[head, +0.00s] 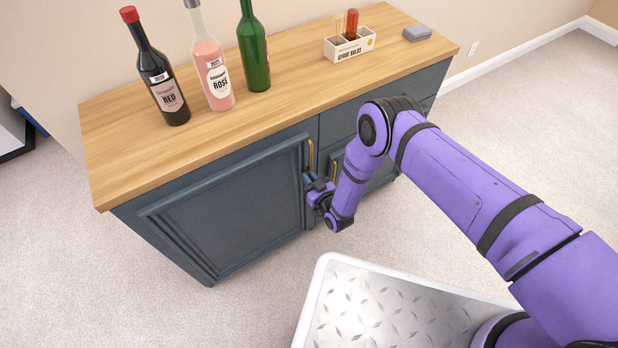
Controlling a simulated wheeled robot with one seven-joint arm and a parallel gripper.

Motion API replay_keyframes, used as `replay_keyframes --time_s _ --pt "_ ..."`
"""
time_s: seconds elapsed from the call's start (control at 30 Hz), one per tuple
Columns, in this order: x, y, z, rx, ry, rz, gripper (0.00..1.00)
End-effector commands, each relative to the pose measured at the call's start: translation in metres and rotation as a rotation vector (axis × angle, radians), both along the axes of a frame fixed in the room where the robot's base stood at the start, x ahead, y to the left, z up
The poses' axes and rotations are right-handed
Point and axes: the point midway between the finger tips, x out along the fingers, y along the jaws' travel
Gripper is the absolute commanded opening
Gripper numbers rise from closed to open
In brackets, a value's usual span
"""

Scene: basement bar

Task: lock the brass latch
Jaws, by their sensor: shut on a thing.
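My gripper (310,182) is at the front of the dark blue cabinet, at the right edge of its large left door (235,212), just below a brass handle (310,155). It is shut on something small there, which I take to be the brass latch. The gripper and wrist hide the latch, so I cannot tell its position. The left door looks closed. A second brass handle (334,170) shows just right of the gripper, partly behind my arm.
Red (161,75), rosé (211,65) and green (253,52) bottles stand on the wooden top (290,87). A small caddy (348,46) and a grey stack (417,32) are toward its right end. Carpet (262,300) is clear before the cabinet.

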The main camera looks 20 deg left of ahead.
Motion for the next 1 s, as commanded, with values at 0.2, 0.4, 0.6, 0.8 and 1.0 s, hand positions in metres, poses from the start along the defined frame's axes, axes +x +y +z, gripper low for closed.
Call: replay_keyframes --time_s 0.2,0.4,0.6,0.8,1.0 --pt "0.0011 -0.0008 -0.0001 0.054 0.063 -0.002 0.00" --pt "0.0017 -0.0013 -0.0005 0.142 0.167 -0.002 0.00" --pt "0.0019 -0.0018 -0.0008 0.230 0.269 -0.002 0.00" --pt "0.0023 -0.0017 -0.0008 0.294 0.345 -0.002 0.00" --pt "0.0022 -0.0013 -0.0007 0.328 0.384 0.000 0.00"
